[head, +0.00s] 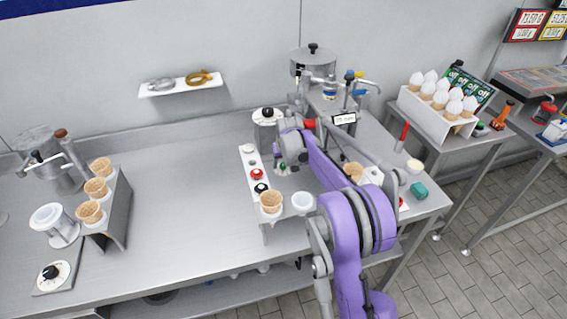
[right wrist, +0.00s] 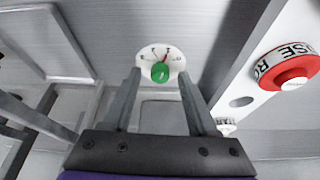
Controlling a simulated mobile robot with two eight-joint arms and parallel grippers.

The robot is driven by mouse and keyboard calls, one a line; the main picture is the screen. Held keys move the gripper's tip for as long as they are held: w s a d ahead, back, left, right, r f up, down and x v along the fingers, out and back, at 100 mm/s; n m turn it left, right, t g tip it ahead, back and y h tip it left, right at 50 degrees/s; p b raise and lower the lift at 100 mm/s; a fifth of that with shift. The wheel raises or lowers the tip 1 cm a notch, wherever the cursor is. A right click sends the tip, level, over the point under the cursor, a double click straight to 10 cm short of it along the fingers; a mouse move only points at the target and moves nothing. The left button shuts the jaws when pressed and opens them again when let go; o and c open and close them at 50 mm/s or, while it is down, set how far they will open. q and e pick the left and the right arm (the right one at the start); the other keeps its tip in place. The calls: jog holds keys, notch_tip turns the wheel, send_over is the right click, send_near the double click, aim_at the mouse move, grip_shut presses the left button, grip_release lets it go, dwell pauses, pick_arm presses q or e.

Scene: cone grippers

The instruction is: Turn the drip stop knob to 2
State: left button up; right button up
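A green knob (right wrist: 160,73) sits on a round white dial (right wrist: 173,56) in the right wrist view. The dial's dark marks are too small to read surely, so the setting cannot be told. My right gripper (right wrist: 160,84) is open, with one finger on each side of the knob and visible gaps between. In the head view my purple right arm (head: 335,175) reaches over the counter, and a small green spot (head: 283,167) shows below its wrist. The fingers are largely hidden there. My left gripper is not in view.
A white panel (head: 249,166) with red and black buttons stands beside the wrist; its red button (right wrist: 290,70) is close on the right. A cone holder (head: 285,212) stands in front. A black knob (head: 50,272) lies far left. The counter's middle is clear.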

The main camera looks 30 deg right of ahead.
jog(key=d+v, duration=0.1)
jog(key=v, duration=0.6)
jog(key=shift+a+r, duration=0.3)
jog(key=shift+a, duration=0.25)
jog(key=w+a+r+m+g+h+p, duration=0.1)
jog(key=w+a+m+g+h+p, duration=0.15)
jog(key=m, duration=0.65)
jog(key=w+a+r+m+g+h+p, duration=0.1)
jog(key=w+m+g+p, duration=0.15)
jog(key=m, duration=0.65)
jog(key=shift+g+y, duration=0.35)
jog(key=shift+g, duration=0.05)
jog(key=b+x, duration=0.2)
jog(key=x, duration=0.8)
jog(key=shift+d+r, duration=0.1)
jog(key=shift+d, duration=0.1)
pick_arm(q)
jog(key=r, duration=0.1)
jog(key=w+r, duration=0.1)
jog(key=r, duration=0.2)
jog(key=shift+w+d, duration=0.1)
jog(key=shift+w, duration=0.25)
pick_arm(e)
jog(key=shift+s, duration=0.1)
